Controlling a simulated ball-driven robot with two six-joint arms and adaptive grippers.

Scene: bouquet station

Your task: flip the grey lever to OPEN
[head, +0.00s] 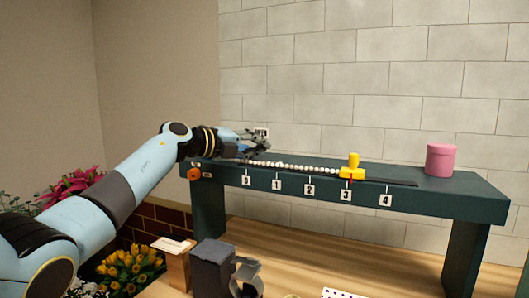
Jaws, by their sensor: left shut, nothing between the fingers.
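My left gripper (262,143) is at the left end of the dark green bench (440,199), close to the wall and just above the bench top. Its fingers are shut and hold nothing. A small white label (262,131) shows behind the fingers; its text is too small to read. I cannot make out the grey lever; the gripper and wrist cover that end of the bench. A blue part (243,149) shows just under the gripper. My right gripper is not in view.
A row of white beads (300,167) runs along the bench to a yellow slider (352,168), above numbered labels. A pink canister (440,160) stands at the right end. An orange knob (194,174) is on the left front. Dark grey box (212,265) and flowers (130,268) sit below.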

